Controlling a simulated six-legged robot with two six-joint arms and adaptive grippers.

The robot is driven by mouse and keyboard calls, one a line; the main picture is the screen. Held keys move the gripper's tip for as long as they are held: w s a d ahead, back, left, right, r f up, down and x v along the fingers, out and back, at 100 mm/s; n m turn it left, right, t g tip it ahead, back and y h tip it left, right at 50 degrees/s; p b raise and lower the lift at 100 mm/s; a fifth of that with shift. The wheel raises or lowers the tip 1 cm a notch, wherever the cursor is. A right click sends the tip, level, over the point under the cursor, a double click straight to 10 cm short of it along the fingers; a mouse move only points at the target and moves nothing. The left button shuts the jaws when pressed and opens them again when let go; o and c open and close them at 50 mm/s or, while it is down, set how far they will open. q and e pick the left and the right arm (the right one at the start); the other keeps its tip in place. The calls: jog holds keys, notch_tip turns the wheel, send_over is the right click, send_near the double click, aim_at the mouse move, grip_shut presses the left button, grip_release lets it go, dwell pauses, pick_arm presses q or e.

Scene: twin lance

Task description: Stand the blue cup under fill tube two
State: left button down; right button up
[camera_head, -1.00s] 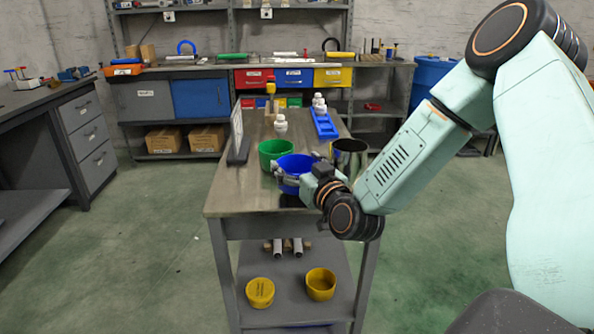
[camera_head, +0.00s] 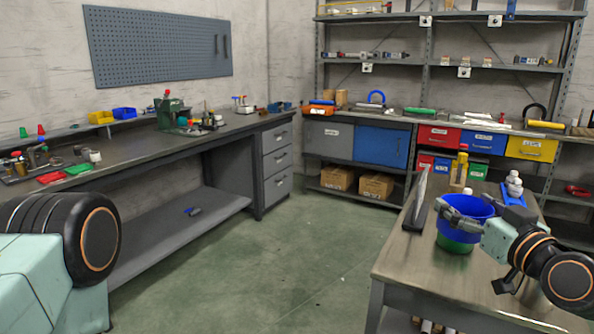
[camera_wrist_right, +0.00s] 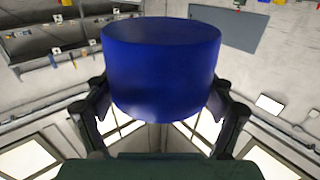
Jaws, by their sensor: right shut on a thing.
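My right gripper (camera_head: 462,219) is shut on the blue cup (camera_head: 475,208), with a finger on its side. The cup is upright and raised above the small table, overlapping the green cup (camera_head: 456,242) in the picture. In the right wrist view the blue cup (camera_wrist_right: 160,65) fills the middle between the two fingers. I cannot pick out a fill tube two for certain. My left gripper is out of view; only a joint of my left arm shows at the lower left.
A grey workbench (camera_head: 150,138) runs along the left wall, with a green device (camera_head: 172,112), small bins and parts on it. Open floor lies between table and workbench.

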aim_at(441, 224)
jog(key=a+n+y, duration=0.1)
jog(key=s+a+f+n+g+y, duration=0.1)
jog(key=a+y, duration=0.1)
jog(key=s+a+f+n+y, duration=0.1)
jog(key=a, duration=0.1)
jog(key=shift+s+a+f+y, duration=0.1)
jog(key=shift+a+f+y, duration=0.15)
jog(key=shift+y, duration=0.15)
jog(key=s+a+f, duration=0.4)
jog(key=s+f, duration=0.2)
jog(key=f, duration=0.1)
jog(key=s+a+f+n+g+y, duration=0.1)
jog(key=s+a+f, duration=0.3)
jog(key=s+f, duration=0.2)
jog(key=shift+s+a+f, duration=0.2)
jog(key=shift+s+f, duration=0.05)
jog(key=shift+f, duration=0.8)
